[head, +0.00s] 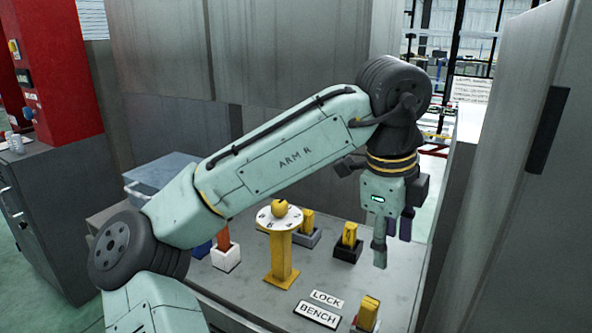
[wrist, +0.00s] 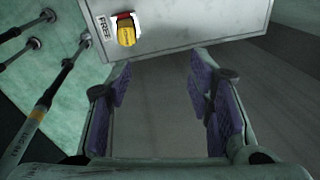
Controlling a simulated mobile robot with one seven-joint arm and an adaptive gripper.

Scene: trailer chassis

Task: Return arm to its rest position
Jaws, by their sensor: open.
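My gripper (head: 391,245) hangs down over the right part of the grey lock bench (head: 405,285) in the head view. In the wrist view my gripper (wrist: 162,105) shows its two purple-padded fingers apart, with nothing between them. My arm reaches from the lower left up and across the bench, its elbow joint high and bent. One yellow lock piece in a holder (head: 367,313) is at the bench's front edge. A yellow and red piece by a FREE label also shows in the wrist view (wrist: 126,33), beyond the fingertips.
A yellow post with a round white dial (head: 279,215) stands mid-bench. Holders with yellow pieces (head: 348,240) and an orange piece (head: 224,250) stand around it. Grey panels rise behind and at the right (head: 520,170). A red cabinet (head: 55,70) is at the far left.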

